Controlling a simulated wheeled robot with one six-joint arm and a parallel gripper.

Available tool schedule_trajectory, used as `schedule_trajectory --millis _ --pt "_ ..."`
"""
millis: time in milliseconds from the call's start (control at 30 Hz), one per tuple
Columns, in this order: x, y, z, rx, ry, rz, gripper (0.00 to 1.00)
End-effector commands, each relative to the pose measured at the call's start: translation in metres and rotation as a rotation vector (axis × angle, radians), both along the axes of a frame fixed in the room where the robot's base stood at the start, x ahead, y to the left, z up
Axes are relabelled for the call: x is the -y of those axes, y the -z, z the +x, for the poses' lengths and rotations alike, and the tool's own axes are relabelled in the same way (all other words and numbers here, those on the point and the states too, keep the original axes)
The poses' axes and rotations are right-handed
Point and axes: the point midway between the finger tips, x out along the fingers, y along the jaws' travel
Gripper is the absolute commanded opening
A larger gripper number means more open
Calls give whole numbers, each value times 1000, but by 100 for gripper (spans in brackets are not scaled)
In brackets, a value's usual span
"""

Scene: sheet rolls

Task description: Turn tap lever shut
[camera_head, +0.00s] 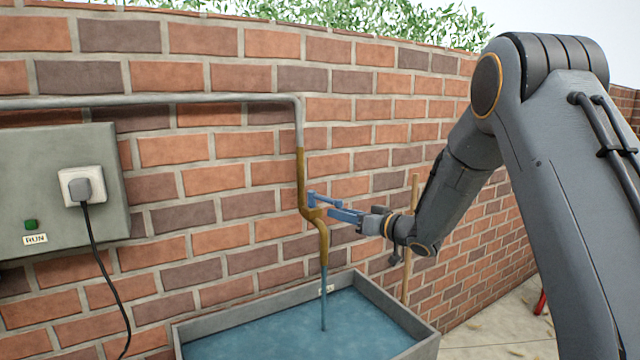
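The brass tap (320,236) hangs at the end of a pipe on the brick wall, in the middle of the head view. A blue lever (324,199) sticks out to the right from its top. A thin stream of water (324,290) runs from the spout into the trough (268,343) below. My gripper (338,214) reaches in from the right, with its blue tip close beside the tap body and just below the lever. Lever and fingertips overlap in this view, so I cannot tell whether they touch or whether the fingers are open.
A grey control box (60,170) with a plugged-in black cable (100,270), a green button and a RUN label is on the wall at left. The grey pipe (200,100) runs along the wall. A wooden handle (408,260) leans behind my arm. Paving lies at lower right.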

Motion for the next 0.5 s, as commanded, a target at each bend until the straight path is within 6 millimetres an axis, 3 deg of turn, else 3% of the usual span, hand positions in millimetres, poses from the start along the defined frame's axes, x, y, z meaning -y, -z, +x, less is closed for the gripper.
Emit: schedule_trajectory --millis 200,367,500 --pt "-7 -27 4 56 -9 43 32" --pt "-11 -29 9 60 -6 44 32" --pt "-26 -29 20 59 -7 43 32"
